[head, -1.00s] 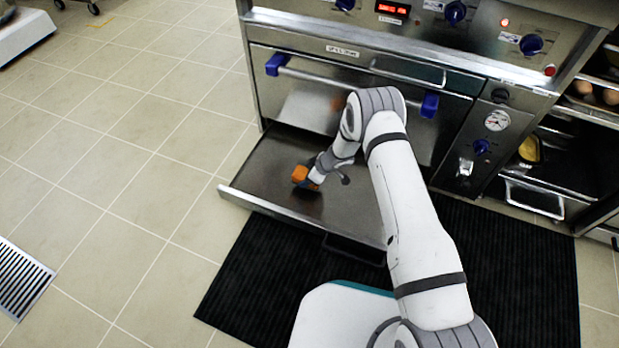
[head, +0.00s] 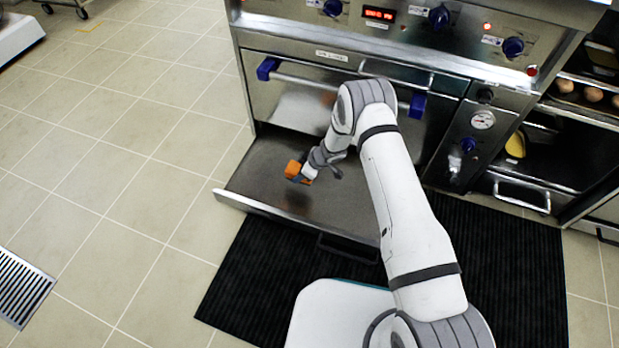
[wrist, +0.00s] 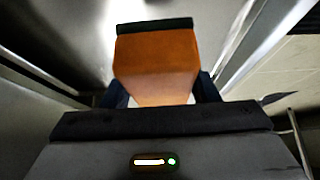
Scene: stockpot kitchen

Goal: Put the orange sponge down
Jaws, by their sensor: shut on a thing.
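The orange sponge (head: 292,168) is in my gripper (head: 301,174), over the left part of the open drawer (head: 262,165) below the oven. In the wrist view the sponge (wrist: 155,62) is a block with a dark strip along its far end. My gripper (wrist: 160,92) is shut on it, with a dark blue finger on each side. A dark shadow lies on the drawer floor below the sponge. I cannot tell how high the sponge is above the drawer floor.
The oven door (head: 300,102) above the drawer is shut, with a bar handle and blue end brackets. A black ribbed mat (head: 250,275) lies on the tiled floor under the drawer front. A rack with trays (head: 570,130) stands at the right. Most of the drawer floor is bare.

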